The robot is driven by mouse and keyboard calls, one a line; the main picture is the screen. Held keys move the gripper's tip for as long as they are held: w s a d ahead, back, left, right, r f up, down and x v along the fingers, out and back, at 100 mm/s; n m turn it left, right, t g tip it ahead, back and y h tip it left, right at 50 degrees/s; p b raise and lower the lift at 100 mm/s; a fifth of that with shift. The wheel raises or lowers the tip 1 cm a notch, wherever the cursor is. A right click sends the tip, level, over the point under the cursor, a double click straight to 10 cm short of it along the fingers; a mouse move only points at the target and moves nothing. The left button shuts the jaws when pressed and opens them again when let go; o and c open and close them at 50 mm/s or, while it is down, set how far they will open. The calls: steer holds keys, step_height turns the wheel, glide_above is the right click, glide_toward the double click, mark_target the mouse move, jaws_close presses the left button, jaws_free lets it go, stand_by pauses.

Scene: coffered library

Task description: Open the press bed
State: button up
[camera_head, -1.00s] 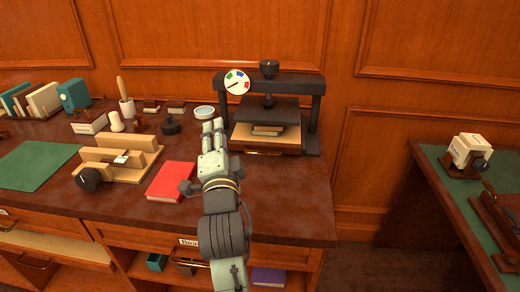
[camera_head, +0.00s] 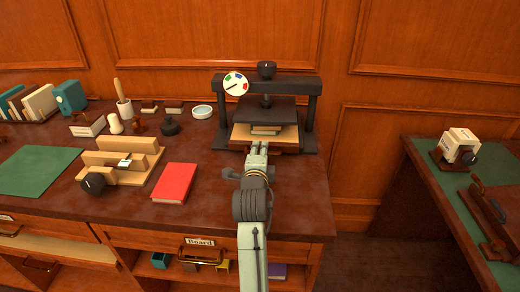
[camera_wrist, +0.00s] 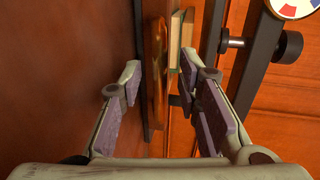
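The black press stands at the back right of the desk, its upper plate (camera_head: 266,108) raised above the bed. In the wrist view my gripper (camera_wrist: 160,78) is open. The brass handle bar (camera_wrist: 155,65) of the bed lies between the fingers, with gaps on both sides. I cannot tell whether the fingertips reach past it.
A red book (camera_head: 174,183) lies left of my arm. A drawer marked "Board" (camera_head: 200,241) is below. Free desktop lies right of my arm (camera_head: 305,205).

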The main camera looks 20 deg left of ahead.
steer(key=shift+w+a+f, duration=0.1)
steer(key=shift+w+a, duration=0.05)
steer(key=shift+w, duration=0.35)
jaws_close()
stand_by(0.6)
